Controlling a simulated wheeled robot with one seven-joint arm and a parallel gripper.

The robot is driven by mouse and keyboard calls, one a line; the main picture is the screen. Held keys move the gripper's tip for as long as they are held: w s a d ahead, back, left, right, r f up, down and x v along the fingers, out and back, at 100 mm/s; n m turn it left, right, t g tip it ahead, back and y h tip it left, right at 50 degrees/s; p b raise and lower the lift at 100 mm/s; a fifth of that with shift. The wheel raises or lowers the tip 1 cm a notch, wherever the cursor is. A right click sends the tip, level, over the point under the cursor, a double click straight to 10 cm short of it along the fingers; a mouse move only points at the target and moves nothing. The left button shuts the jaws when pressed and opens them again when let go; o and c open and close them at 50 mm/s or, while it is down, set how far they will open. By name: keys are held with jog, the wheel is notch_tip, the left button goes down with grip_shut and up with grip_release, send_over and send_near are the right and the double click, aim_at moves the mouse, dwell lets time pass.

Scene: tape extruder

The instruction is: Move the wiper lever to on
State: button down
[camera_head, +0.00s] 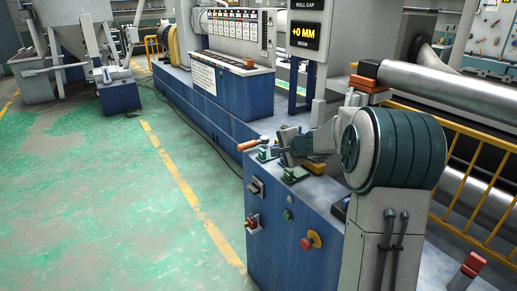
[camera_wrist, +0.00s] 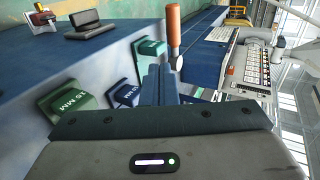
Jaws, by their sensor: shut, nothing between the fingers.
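The wiper lever with its orange handle (camera_head: 248,145) sticks out to the left over the near edge of the blue machine cabinet. In the wrist view the orange handle (camera_wrist: 173,24) stands up just beyond the fingertips, on a short metal stem. My gripper (camera_head: 281,149) is to the right of the handle, above the cabinet top. In the wrist view my gripper (camera_wrist: 163,72) has its dark blue fingers together with nothing between them. The fingers overlap the base of the lever in the wrist view, so I cannot tell whether they touch it.
A red push button (camera_head: 312,239) is on the cabinet front. A yellow railing (camera_head: 480,155) guards the rollers at right. Green floor at left is open.

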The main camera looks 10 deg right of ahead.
send_near(248, 147)
jog(key=f, duration=0.1)
jog(key=w+f, duration=0.1)
jog(key=a+f, duration=0.1)
jog(key=shift+w+f+p, duration=0.1)
jog(key=shift+w+p, duration=0.15)
jog(key=shift+p, duration=0.15)
jog(key=shift+w+a+p, duration=0.2)
jog(key=shift+w+p, duration=0.15)
jog(key=shift+w, duration=0.15)
jog(key=shift+w+a+p, duration=0.2)
jog(key=shift+w+p, duration=0.1)
jog(key=shift+w, duration=0.25)
jog(key=shift+w+a+p, duration=0.25)
jog(key=shift+w+p, duration=0.05)
jog(key=shift+w, duration=0.45)
jog(key=shift+d, duration=0.1)
